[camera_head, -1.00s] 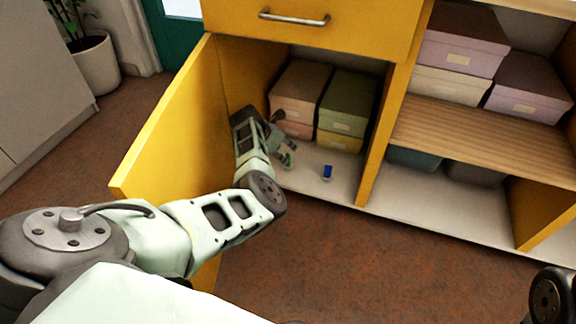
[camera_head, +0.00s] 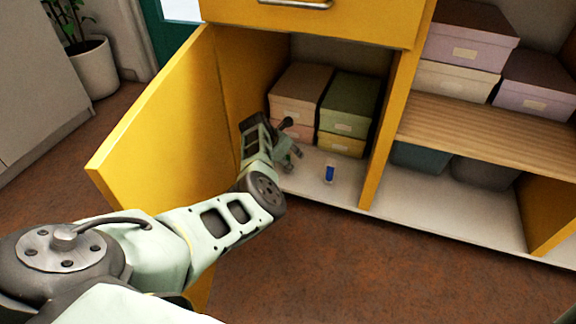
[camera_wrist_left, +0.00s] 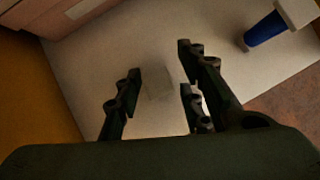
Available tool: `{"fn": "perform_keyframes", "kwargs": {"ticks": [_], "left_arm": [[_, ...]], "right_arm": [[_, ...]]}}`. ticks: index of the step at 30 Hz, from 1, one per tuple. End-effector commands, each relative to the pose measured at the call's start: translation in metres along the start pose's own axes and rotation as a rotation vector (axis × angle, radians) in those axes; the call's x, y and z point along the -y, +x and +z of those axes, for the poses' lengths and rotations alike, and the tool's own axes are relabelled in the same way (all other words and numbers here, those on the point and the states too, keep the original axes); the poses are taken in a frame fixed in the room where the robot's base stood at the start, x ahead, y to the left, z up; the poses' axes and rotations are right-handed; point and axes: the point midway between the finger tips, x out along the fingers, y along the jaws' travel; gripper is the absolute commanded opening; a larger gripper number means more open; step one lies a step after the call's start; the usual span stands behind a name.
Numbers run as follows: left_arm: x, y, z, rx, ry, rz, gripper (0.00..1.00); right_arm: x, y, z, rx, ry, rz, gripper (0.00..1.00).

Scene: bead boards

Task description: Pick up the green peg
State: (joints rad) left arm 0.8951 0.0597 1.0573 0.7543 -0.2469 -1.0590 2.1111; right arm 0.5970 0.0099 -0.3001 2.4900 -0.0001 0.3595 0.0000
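My left gripper (camera_head: 291,156) reaches into the open lower cupboard compartment, just above its pale floor. In the left wrist view its dark fingers (camera_wrist_left: 158,88) are spread apart. A small pale block (camera_wrist_left: 156,81) shows in the gap between them, dim and blurred; I cannot tell whether they touch it. No green peg can be made out now, and the gripper may hide it. My right gripper is out of view.
A pink box (camera_head: 297,100) and a green box (camera_head: 347,103) sit on other boxes behind the gripper. The yellow door (camera_head: 155,120) stands open at left. A yellow divider (camera_head: 385,140) bounds the compartment at right. Free floor lies around the blue peg.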

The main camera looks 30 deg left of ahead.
Motion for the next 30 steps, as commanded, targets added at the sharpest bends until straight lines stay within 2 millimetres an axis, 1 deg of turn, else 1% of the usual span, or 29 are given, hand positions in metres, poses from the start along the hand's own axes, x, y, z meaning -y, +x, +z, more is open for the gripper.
{"fn": "perform_keyframes", "kwargs": {"ticks": [3,4,15,16,30], "left_arm": [[-0.0001,-0.0005,0.0004,0.0,0.0,0.0,0.36],[0.0,-0.0005,0.0003,0.0,0.0,0.0,0.34],[0.0003,-0.0003,0.0001,0.0,0.0,-0.001,0.02],[0.0003,-0.0003,0.0001,0.0,0.0,-0.001,0.0],[0.0003,-0.0009,0.0006,0.0,0.0,-0.001,0.0]], "right_arm": [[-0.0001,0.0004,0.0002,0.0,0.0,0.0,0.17],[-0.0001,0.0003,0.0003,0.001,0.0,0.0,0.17],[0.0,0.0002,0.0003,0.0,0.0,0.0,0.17],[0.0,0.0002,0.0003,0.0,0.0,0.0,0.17],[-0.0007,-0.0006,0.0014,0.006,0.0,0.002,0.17]]}}
